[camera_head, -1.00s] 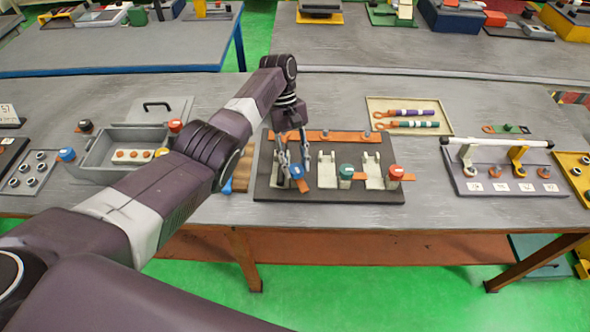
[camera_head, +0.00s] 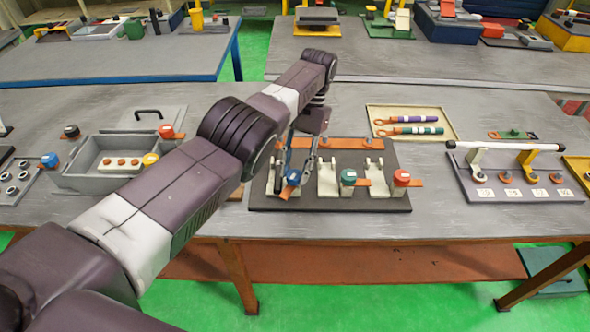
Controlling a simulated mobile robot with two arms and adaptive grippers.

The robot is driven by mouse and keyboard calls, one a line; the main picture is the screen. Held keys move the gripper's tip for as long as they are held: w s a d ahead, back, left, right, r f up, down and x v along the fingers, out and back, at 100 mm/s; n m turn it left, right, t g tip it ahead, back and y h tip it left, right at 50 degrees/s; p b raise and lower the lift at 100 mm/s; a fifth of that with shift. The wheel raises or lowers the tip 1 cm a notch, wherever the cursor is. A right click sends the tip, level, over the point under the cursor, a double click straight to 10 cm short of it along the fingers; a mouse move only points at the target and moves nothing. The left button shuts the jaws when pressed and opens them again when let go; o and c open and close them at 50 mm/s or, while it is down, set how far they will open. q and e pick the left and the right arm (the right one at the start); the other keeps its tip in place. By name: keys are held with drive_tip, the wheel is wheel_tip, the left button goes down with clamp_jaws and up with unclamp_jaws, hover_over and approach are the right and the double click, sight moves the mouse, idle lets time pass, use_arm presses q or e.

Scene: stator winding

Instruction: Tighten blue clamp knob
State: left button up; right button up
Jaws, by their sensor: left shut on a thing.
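The clamp board (camera_head: 330,203) is a dark plate on the table, with a row of clamps and an orange bar along its back. The blue clamp knob (camera_head: 293,178) is on the leftmost clamp, with a small orange tab (camera_head: 287,191) at its foot. My left gripper (camera_head: 293,173) reaches down from above and its fingers are shut around the blue knob, partly hiding it. The green knob (camera_head: 348,177) and the red knob (camera_head: 401,177) stand on clamps to the right, untouched. My right gripper is not in view.
A tray with two tools (camera_head: 377,112) lies behind the board. A plate with a white bar (camera_head: 500,146) stands to the right. A grey box (camera_head: 80,165) with colored knobs is at the left, partly behind my arm. Bare table lies in front of the board.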

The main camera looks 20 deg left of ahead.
use_arm(q)
drive_tip(key=shift+w+r+m+p, duration=0.15)
drive_tip(key=shift+r+m+p, duration=0.25)
drive_tip(key=shift+m, duration=0.2)
drive_tip(key=m+y+p, duration=0.1)
drive_tip(key=m+p, duration=0.1)
drive_tip(key=p, duration=0.1)
drive_tip(key=m+t+y+p, duration=0.1)
drive_tip(key=m+p, duration=0.2)
drive_tip(key=p, duration=0.1)
drive_tip(key=m+t+p, duration=0.1)
drive_tip(key=m+p, duration=0.1)
drive_tip(key=p, duration=0.1)
drive_tip(key=shift+d+r+m+y, duration=0.2)
drive_tip(key=shift+r+m+y, duration=0.05)
drive_tip(key=shift+m+y, duration=0.15)
drive_tip(key=shift+f+m+t+y+p, duration=0.2)
drive_tip(key=shift+m+p, duration=0.35)
drive_tip(key=shift+p, duration=0.2)
drive_tip(key=shift+f+m+t+y+p, duration=0.1)
drive_tip(key=shift+m+t+p, duration=0.1)
drive_tip(key=shift+m+p, duration=0.45)
drive_tip(key=o, duration=1)
drive_tip(key=shift+c, duration=0.2)
drive_tip(key=shift+o, duration=1)
drive_tip(key=shift+s, duration=0.2)
drive_tip(key=shift+f, duration=0.15)
